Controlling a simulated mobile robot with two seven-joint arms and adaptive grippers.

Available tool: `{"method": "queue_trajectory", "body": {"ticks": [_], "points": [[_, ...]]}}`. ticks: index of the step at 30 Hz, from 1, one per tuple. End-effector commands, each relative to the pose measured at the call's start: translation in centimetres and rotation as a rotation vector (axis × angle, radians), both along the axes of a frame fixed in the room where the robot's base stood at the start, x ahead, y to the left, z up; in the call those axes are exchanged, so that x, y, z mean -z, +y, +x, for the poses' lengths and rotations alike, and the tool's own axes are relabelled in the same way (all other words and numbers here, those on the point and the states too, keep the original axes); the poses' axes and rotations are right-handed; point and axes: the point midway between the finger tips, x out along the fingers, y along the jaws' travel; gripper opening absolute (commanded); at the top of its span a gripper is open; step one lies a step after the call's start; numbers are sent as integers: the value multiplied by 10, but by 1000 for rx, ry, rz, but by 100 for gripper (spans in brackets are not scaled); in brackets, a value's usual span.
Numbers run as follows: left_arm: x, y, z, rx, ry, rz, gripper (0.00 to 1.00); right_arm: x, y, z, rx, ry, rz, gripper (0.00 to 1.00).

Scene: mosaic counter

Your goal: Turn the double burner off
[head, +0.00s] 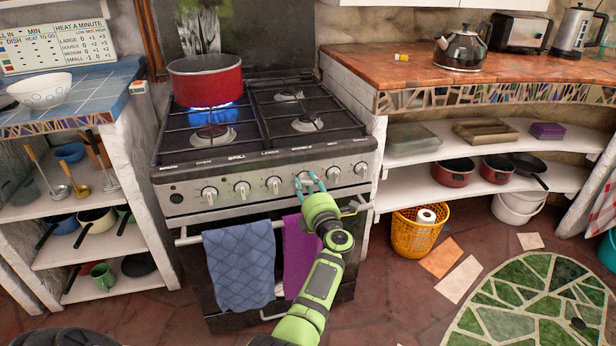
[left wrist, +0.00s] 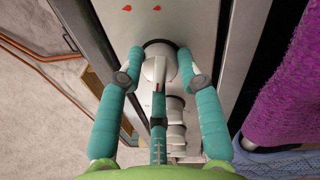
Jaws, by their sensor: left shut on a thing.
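The stove (head: 265,170) has a row of several white knobs on its front panel. My left gripper (head: 310,181) is at the fourth knob from the left (head: 303,183), under a small label that seems to read "double". In the left wrist view, the teal fingers (left wrist: 162,66) are on both sides of this white knob (left wrist: 158,68) and shut on it. A blue flame (head: 214,113) burns at the back left burner under a red pot (head: 205,80). No flame shows on the other visible burners. My right gripper is not in view.
A blue towel (head: 240,265) and a purple towel (head: 300,255) hang on the oven handle below the knobs; the purple one is close to my left gripper (left wrist: 285,75). Neighbouring knobs (head: 273,185) (head: 333,175) are close on both sides. The floor in front holds an orange basket (head: 410,238) at right.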

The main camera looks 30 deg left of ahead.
Motion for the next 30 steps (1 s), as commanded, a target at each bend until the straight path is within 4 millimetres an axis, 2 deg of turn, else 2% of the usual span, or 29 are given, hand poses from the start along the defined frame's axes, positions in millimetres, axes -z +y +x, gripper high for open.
{"method": "queue_trajectory", "body": {"ticks": [11,18,30], "points": [[1,3,-4,-7,282,227,3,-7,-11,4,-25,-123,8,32],[0,3,-4,-6,454,375,3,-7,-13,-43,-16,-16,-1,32],[0,4,-4,-5,737,618,3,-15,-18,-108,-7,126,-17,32]]}}
